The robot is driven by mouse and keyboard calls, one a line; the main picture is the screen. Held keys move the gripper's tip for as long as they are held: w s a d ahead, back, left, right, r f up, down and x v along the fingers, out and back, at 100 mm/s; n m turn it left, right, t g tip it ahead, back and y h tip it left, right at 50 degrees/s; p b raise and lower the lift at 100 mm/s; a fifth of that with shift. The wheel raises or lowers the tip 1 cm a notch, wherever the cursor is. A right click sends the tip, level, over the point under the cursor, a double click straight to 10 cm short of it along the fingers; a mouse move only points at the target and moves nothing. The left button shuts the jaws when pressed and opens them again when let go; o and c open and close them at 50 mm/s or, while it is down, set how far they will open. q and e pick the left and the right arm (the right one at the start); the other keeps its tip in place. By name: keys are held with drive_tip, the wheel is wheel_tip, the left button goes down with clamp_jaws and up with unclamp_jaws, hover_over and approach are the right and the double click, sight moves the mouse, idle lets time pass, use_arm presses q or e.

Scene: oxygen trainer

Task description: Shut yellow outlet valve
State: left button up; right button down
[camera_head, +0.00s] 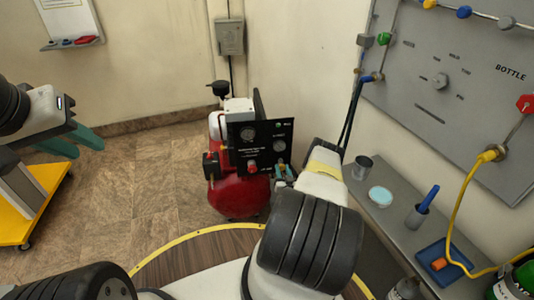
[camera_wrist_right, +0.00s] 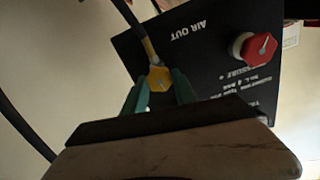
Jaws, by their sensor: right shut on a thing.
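In the head view the right gripper (camera_head: 281,170) is at the panel's lower right, and the valve is mostly hidden by the fingers and arm. My left gripper (camera_head: 72,142) is at the far left, its teal fingers apart and empty, away from the compressor.
A red knob (camera_wrist_right: 255,47) is on the same panel, beside the valve. A hose rises from the valve. At right, a grey shelf (camera_head: 388,212) holds a metal cup (camera_head: 362,167) and a blue tray (camera_head: 447,264) under a grey wall board (camera_head: 440,110). A yellow cart (camera_head: 38,205) stands at left.

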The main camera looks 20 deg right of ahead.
drive_tip(key=shift+m, duration=0.7)
drive_tip(key=c, duration=1)
unclamp_jaws()
drive_tip(key=v, duration=0.8)
drive_tip(key=shift+w, duration=0.1)
